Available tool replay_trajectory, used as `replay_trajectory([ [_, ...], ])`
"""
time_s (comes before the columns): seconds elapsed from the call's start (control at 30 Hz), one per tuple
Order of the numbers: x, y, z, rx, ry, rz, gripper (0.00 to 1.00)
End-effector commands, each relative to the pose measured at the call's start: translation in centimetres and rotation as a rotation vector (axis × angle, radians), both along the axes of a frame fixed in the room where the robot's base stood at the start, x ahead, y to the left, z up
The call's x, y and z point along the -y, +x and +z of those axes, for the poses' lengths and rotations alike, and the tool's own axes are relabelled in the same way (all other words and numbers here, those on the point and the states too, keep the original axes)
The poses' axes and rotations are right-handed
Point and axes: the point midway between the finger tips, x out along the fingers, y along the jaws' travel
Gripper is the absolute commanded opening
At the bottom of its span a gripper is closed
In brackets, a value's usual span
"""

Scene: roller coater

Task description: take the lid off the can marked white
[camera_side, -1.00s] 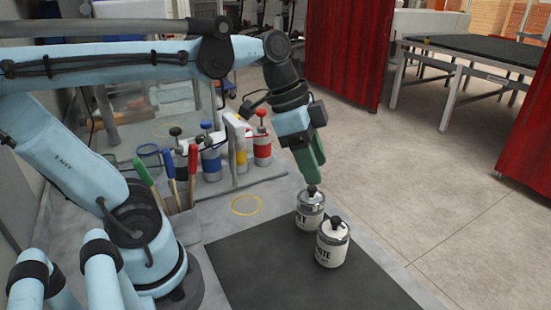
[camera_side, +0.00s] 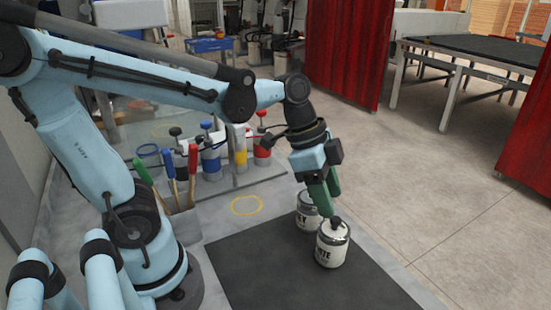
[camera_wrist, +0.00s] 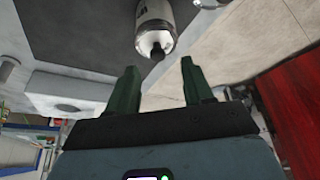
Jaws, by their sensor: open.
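The can marked white (camera_side: 332,250) stands upright on the dark mat, its label partly readable as "TE". Its silvery lid with a dark knob (camera_side: 336,222) is on top. My gripper (camera_side: 326,208) has green fingers and is open and empty, just above and behind that knob. In the wrist view my gripper (camera_wrist: 158,66) straddles the line to a can (camera_wrist: 154,22), whose dark knob lies between and beyond the fingertips. A second lidded can (camera_side: 306,212) stands just behind the white one, partly hidden by my fingers.
The dark mat (camera_side: 290,275) is clear left of the cans. A yellow ring (camera_side: 247,205) marks bare bench. A holder with colored-handled tools (camera_side: 180,215) and several knobbed colored containers (camera_side: 211,160) stand further left and back. Red curtains (camera_side: 345,50) hang behind.

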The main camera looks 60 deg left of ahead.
Motion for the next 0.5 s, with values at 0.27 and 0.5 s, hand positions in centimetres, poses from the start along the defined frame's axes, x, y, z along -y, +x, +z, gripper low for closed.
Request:
replay_trajectory([
  [0.27, 1.1, 0.6, -2.9, 0.001, 0.001, -0.001, 0.51],
  [0.5, 1.6, 0.9, -4.2, 0.0, 0.0, 0.0, 0.51],
])
